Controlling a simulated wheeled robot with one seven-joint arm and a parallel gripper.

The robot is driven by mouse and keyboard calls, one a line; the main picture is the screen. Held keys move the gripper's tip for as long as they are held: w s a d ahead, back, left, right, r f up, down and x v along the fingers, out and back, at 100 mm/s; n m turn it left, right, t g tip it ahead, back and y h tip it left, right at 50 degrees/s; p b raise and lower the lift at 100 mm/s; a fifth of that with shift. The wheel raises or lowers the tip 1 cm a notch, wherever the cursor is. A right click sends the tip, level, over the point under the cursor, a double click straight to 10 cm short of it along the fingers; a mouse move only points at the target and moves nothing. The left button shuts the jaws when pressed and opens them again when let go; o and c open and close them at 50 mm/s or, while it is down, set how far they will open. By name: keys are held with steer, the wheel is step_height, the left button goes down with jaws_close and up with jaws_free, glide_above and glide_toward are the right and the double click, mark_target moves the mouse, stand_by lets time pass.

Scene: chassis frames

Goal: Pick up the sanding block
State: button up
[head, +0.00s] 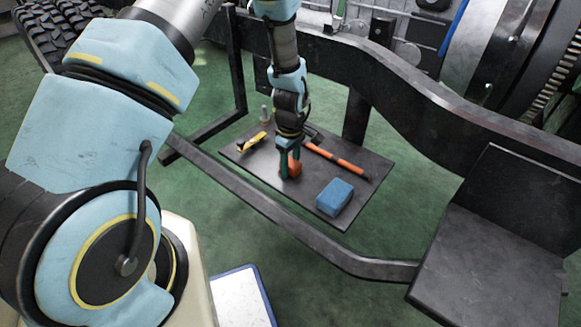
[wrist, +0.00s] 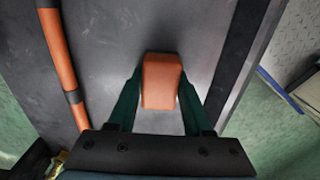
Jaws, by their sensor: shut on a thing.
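The sanding block is an orange-brown block with rounded edges (wrist: 162,82), seen between my fingers in the wrist view. In the head view it shows as a small orange patch (head: 294,166) beside my fingers, partly hidden by them. My gripper (wrist: 160,95) points down at the dark board and is shut on the block, one green finger on each side. In the head view my gripper (head: 288,170) is over the middle of the board. I cannot tell whether the block touches the board.
Black frame rails (head: 290,215) run in front of and behind the board.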

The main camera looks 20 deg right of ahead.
mark_target(290, 162)
jaws_close()
step_height(290, 162, up, 10)
steer(key=shift+p, duration=0.75)
